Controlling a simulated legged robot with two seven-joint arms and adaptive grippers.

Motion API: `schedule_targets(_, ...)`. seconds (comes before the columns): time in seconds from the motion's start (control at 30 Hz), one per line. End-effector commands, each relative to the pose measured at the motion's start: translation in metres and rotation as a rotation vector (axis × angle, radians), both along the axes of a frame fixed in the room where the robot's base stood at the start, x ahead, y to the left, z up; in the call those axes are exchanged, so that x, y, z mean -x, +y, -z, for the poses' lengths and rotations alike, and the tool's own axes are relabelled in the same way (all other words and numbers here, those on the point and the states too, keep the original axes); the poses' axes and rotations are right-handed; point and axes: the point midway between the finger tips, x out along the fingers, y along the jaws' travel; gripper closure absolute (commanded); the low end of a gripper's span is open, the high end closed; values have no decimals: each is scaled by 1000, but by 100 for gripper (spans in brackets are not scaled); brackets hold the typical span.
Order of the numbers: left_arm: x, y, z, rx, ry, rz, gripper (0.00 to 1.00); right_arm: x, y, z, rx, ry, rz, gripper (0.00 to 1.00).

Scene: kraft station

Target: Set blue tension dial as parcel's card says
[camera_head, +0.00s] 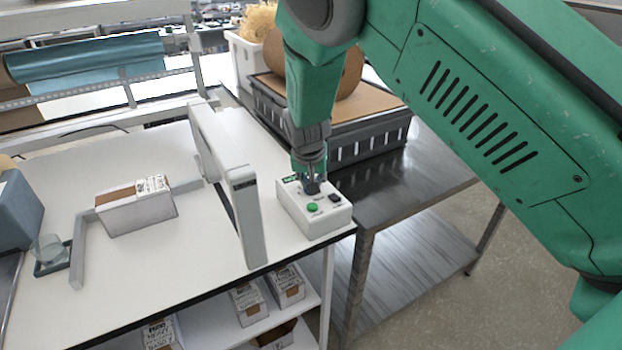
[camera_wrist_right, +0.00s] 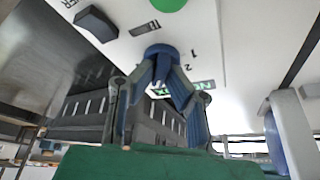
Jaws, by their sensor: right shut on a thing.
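My right gripper (camera_head: 313,176) reaches down onto the white control box (camera_head: 322,222) at the right corner of the white table. It is shut on the blue tension dial (camera_head: 312,188), which is mostly hidden by the fingers. In the right wrist view the gripper (camera_wrist_right: 162,75) has its fingertips on the blue dial (camera_wrist_right: 160,51), with the marks 1 and 2 printed beside it. The dial's pointer setting cannot be made out. My left gripper is not in view.
The box also has a green button (camera_head: 312,207) and a black switch (camera_head: 334,197). A white arch (camera_head: 240,195) stands just left of it. A black crate (camera_head: 375,142) is behind, on a metal table. A glass (camera_head: 48,247) sits at left.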

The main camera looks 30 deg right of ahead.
Motion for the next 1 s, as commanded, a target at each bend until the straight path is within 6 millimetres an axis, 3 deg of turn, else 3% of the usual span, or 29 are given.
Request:
schedule_targets(0.67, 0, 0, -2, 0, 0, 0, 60, 0, 2, 2, -3, 1, 62, 100)
schedule_targets(0.7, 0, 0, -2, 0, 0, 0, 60, 0, 2, 2, -3, 1, 62, 82)
schedule_targets(0.73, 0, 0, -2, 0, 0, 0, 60, 0, 2, 2, -3, 1, 62, 71)
schedule_targets(1.0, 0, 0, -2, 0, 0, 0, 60, 1, 1, 1, -1, 0, 62, 69)
